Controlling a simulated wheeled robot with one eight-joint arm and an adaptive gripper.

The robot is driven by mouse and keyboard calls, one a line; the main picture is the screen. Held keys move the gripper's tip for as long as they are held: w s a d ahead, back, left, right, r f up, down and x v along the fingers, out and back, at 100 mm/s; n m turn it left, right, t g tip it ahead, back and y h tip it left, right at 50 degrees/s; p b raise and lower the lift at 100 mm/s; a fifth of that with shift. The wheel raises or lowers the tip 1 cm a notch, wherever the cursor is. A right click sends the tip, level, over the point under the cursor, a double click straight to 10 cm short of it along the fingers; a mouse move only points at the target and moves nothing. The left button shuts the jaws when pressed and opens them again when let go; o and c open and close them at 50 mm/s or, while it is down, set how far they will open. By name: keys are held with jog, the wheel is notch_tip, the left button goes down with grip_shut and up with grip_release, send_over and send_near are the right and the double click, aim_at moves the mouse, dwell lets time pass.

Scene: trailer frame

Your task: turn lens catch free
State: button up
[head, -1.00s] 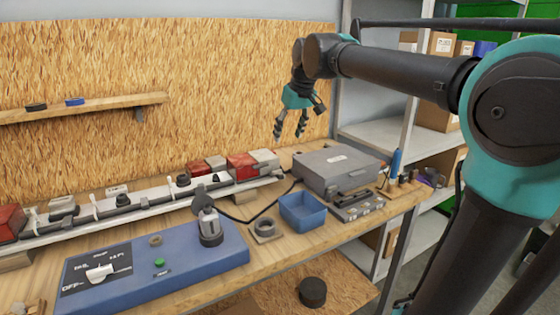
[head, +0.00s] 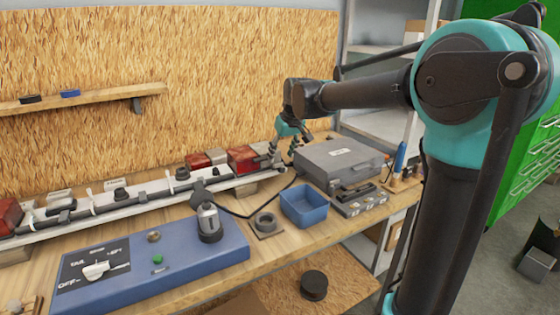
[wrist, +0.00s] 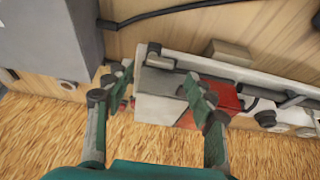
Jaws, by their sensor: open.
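The light rail (head: 140,205) runs along the back of the bench, and its right end also shows in the wrist view (wrist: 240,72). A lamp with a red lens (head: 242,158) and a pale section (wrist: 160,108) sits at that end. A small dark lever-like part (wrist: 154,54) stands at the rail's end; I cannot tell if it is the lens catch. My gripper (head: 283,155) is open and empty, pointing down over the lamp end. In the wrist view, its fingers (wrist: 158,78) lie either side of the pale section; contact cannot be told.
A grey case (head: 340,160) stands close to the right of my gripper. A blue tray (head: 303,207) and blue switch box (head: 150,268) are nearer the front. A black cable (wrist: 165,12) crosses the bench. The chipboard wall (head: 220,70) is close behind.

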aim_at(279, 164)
jog(key=shift+x, duration=1.75)
jog(key=shift+c, duration=0.6)
jog(key=c, duration=1)
jog(key=shift+c, duration=0.2)
